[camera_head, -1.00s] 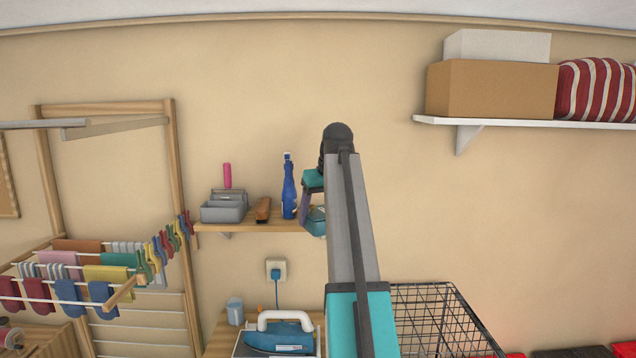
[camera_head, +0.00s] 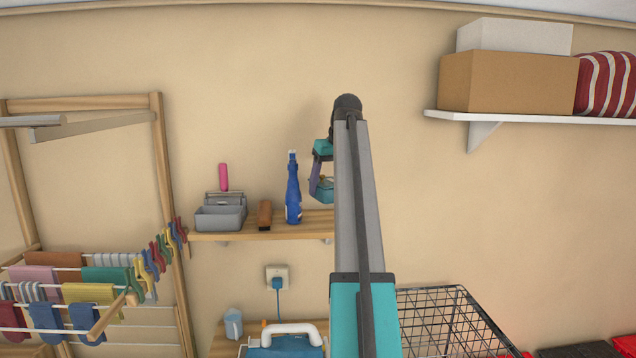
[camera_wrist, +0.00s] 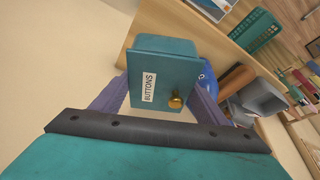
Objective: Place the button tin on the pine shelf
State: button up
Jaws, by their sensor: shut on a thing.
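The button tin (camera_wrist: 163,78) is a teal box with a white "BUTTONS" label and a brass knob. My gripper (camera_wrist: 150,100) is shut on it, with a purple finger on each side in the wrist view. In the head view the tin (camera_head: 325,190) hangs below my gripper (camera_head: 318,180), partly hidden by my arm. The pine shelf (camera_head: 255,229) is on the wall, and the tin appears at its right end, just above board level. Whether they touch cannot be told.
A grey caddy (camera_head: 220,216), a brown block-like item (camera_head: 265,214) and a blue bottle (camera_head: 293,190) stand on the shelf. The bottle is closest to the tin. A drying rack (camera_head: 165,170) stands left, a wire basket (camera_head: 450,315) lower right. The shelf's right end is behind my arm.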

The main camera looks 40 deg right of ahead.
jog(key=shift+w, duration=0.2)
dwell(0.3)
jog(key=shift+s+f, duration=0.1)
jog(key=shift+f, duration=1.9)
jog(key=shift+f+b, duration=0.8)
jog(key=shift+f, duration=0.45)
jog(key=shift+f, duration=0.6)
jog(key=o, duration=1.6)
jog(key=shift+c, duration=0.2)
jog(key=shift+r, duration=0.1)
